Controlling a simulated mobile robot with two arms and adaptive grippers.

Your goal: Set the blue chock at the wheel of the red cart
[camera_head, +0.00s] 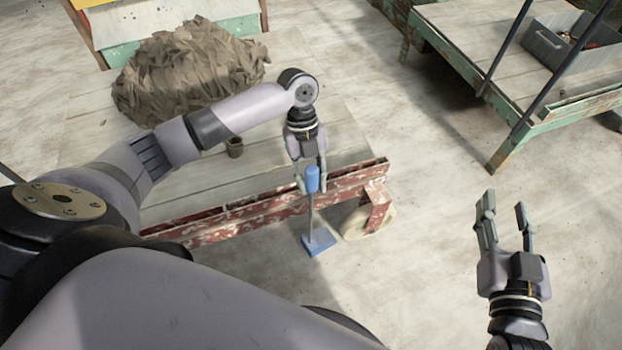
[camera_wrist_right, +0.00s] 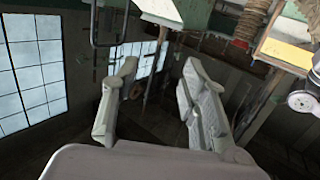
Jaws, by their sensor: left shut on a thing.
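The blue chock (camera_head: 319,243) is a blue block on a thin upright rod with a blue grip (camera_head: 313,178) at its top. My left gripper (camera_head: 312,185) is shut on the blue grip. The block is at the near side of the red cart (camera_head: 230,221), just left of the pale cart wheel (camera_head: 366,223). I cannot tell whether the block touches the wheel or rests on the floor. My right gripper (camera_head: 505,215) is open and empty, off to the right. Its spread fingers also show in the right wrist view (camera_wrist_right: 158,105).
A green-edged table (camera_head: 500,70) with a grey bin (camera_head: 570,45) stands at the upper right. The floor between cart and table is clear.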

